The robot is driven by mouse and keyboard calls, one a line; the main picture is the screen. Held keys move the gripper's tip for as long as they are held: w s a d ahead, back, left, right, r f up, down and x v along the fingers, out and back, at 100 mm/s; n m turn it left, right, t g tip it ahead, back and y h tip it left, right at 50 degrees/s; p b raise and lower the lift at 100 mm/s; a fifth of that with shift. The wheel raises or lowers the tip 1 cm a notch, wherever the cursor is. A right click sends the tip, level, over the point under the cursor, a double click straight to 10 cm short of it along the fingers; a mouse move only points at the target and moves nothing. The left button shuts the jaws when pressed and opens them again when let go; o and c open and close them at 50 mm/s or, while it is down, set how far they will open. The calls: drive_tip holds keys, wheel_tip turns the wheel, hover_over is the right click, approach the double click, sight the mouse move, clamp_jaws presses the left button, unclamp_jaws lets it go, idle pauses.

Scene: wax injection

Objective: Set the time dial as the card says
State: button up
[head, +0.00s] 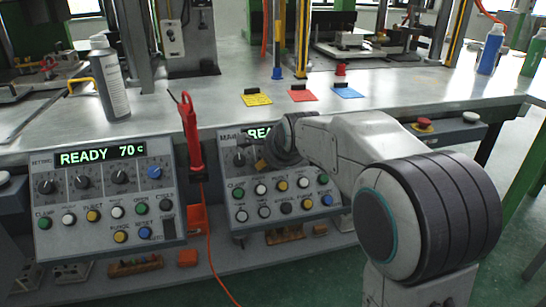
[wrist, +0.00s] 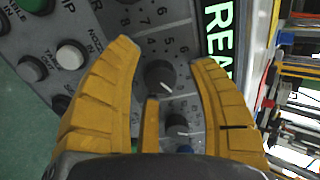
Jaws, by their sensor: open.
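The right control panel (head: 228,212) has a lit display, dials and rows of buttons, partly hidden by my arm. My gripper (head: 262,163) is over its upper dial row. In the wrist view my gripper (wrist: 164,54) is open, its yellow fingers on either side of a dark dial (wrist: 160,75) with numbers around it. I cannot tell whether they touch it. Another dial (wrist: 178,126) is lower, between the fingers. I cannot read which is the time dial. Yellow (head: 257,99), red (head: 302,93) and blue (head: 347,91) cards lie on the table; their writing is too small to read.
The left control panel (head: 105,192) displays READY 70 C. A red tool with a cable (head: 190,130) hangs between the panels. A grey bottle (head: 112,85) stands on the table (head: 200,97). A red stop button (head: 424,124) is at the right edge.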

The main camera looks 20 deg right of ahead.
idle(0.3)
clamp_jaws()
idle(0.4)
